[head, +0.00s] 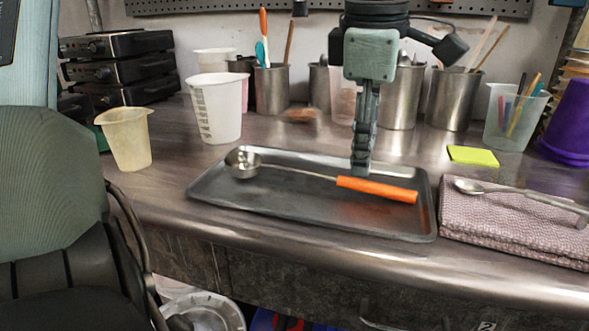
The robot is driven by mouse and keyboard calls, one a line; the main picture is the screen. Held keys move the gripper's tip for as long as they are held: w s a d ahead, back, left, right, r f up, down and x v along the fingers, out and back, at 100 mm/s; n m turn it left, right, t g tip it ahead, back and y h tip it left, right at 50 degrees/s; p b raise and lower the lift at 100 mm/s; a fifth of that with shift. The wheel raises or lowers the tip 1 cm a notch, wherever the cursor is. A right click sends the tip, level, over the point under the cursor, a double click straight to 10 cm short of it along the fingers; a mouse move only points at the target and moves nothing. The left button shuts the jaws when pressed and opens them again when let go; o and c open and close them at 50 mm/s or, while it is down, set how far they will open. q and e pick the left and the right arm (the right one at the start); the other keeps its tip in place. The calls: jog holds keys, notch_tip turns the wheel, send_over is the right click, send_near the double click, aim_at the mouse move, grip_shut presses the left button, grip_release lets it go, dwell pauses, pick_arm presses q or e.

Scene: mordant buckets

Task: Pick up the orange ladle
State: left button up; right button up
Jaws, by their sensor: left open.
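The orange ladle (377,190) lies across a dark metal tray (300,224) on the workbench. Its round metal bowl is at the left end of the tray and its orange handle is at the right. My left gripper (361,168) points straight down over the tray, with its fingertips at the back edge of the orange handle, near where it joins the metal rod. I see its fingers edge-on, one in front of the other. It is open and holds nothing. Whether the fingers touch the handle, I cannot tell. My right gripper is out of view.
A folded checked cloth (520,224) with a metal spoon (510,189) lies right of the tray. A cream cup (127,140) and a white measuring cup (214,108) stand left. Metal canisters (454,100) with tools line the back. A yellow pad (472,156) lies behind the cloth.

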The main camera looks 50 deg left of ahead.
aim_at(363, 180)
pick_arm(q)
jog(key=f, duration=0.3)
jog(key=w+f, duration=0.1)
jog(key=f, duration=0.1)
jog(key=shift+w+a+f, duration=0.15)
jog(key=shift+f, duration=0.25)
grip_shut()
